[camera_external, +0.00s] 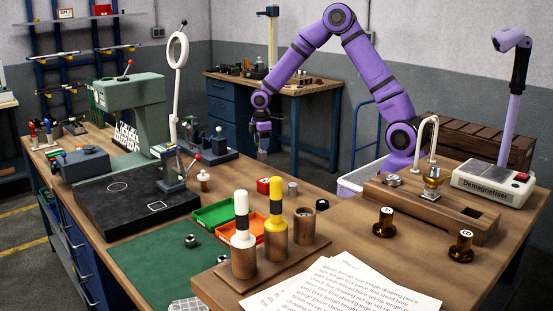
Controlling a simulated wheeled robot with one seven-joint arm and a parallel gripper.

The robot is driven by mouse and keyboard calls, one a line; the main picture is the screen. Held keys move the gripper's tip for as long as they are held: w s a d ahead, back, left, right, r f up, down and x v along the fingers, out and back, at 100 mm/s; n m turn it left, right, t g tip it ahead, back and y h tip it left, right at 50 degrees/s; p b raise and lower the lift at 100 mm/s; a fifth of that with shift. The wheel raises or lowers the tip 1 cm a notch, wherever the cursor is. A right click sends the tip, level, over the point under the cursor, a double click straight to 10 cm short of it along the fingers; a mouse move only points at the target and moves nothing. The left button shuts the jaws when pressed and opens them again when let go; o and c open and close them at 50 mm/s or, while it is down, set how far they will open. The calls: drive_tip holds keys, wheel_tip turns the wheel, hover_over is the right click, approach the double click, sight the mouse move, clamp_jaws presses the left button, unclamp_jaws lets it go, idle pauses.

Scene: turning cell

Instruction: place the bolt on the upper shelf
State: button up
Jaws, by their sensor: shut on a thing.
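My gripper (262,143) hangs from the purple arm, pointing down, above the far edge of the wooden bench. It is shut on a small greyish piece (263,154), too small here to make out as the bolt for sure. The piece is in the air, apart from the bench. A blue rack stands against the back wall at far left. Its upper shelf (82,18) carries a small red box (65,13) and a grey part (102,10). My gripper is far to the right of the rack and lower than this shelf.
The bench holds a green press (140,100), a black plate (105,212), a magnifier (178,50), green (212,214) and orange (212,238) trays, gauges in a wooden block (283,259) and a demagnetizer (492,183). A second bench (309,88) stands behind. Floor shows between benches.

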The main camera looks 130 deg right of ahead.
drive_tip(key=w+a+n, duration=0.2)
drive_tip(key=w+a, duration=2)
drive_tip(key=w, duration=0.3)
drive_tip(key=w+a+n, duration=0.1)
drive_tip(key=w+a, duration=0.3)
drive_tip(key=a, duration=1)
drive_tip(key=w+a+n, duration=0.1)
drive_tip(key=w+a, duration=0.2)
drive_tip(key=a, duration=1.2)
drive_tip(key=shift+w+f, duration=0.2)
drive_tip(key=shift+w, duration=0.2)
drive_tip(key=s+d+r+m, duration=0.1)
drive_tip(key=s+d+r, duration=0.15)
drive_tip(key=d, duration=1.05)
drive_tip(key=s+d+r+m, duration=0.1)
drive_tip(key=s+d, duration=0.2)
drive_tip(key=d, duration=1.1)
drive_tip(key=s+d+r+m, duration=0.1)
drive_tip(key=s+d, duration=0.2)
drive_tip(key=d, duration=1)
drive_tip(key=shift+w+d+f, duration=0.1)
drive_tip(key=shift+f, duration=2.1)
drive_tip(key=shift+w+d+f, duration=0.1)
drive_tip(key=shift+f, duration=2.1)
